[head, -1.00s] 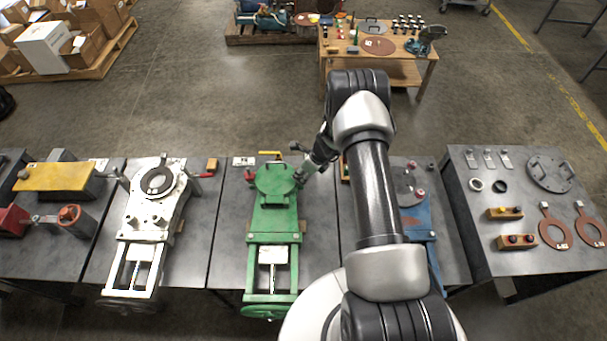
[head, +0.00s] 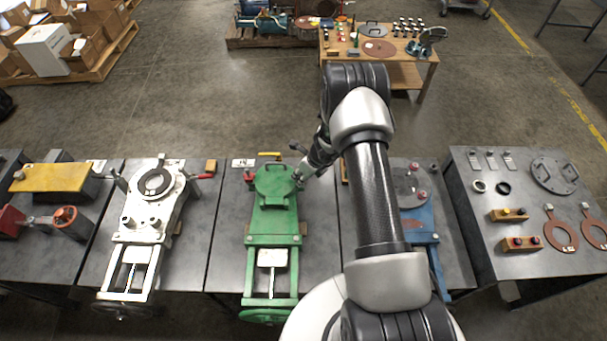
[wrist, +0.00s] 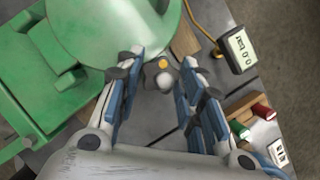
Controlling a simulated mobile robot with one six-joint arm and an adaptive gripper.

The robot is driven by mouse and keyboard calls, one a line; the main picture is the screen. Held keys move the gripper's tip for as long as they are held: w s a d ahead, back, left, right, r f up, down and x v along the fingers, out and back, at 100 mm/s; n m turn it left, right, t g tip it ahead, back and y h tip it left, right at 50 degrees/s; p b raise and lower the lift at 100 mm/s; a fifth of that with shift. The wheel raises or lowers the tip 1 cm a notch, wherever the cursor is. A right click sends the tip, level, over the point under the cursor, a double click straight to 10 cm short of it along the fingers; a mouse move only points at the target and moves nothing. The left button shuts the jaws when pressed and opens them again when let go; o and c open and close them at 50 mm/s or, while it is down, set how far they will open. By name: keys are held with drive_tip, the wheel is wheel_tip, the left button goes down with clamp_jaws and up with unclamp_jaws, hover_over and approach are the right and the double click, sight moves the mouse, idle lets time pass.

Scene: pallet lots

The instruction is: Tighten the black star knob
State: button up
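A green valve-like fixture (head: 274,222) stands on the middle table, with a round green disc at its far end. My gripper (head: 299,174) is low at the right edge of that disc. In the wrist view my gripper (wrist: 163,62) is open, its two blue-sided fingers apart. A pale round ball (wrist: 165,81) and a small yellow-orange piece (wrist: 162,63) show between the fingers, with a dark part beside them. I cannot clearly make out the black star knob; it may be this dark part or hidden by the fingers.
A gauge reading 0.0 bar (wrist: 238,50) on a yellow hose is close to the right of the fingers. A white fixture (head: 149,214) stands left, a blue one (head: 420,228) right.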

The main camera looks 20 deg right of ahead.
drive_tip(key=o, duration=0.4)
drive_tip(key=shift+c, duration=0.2)
drive_tip(key=shift+r, duration=0.1)
drive_tip(key=v, duration=1.2)
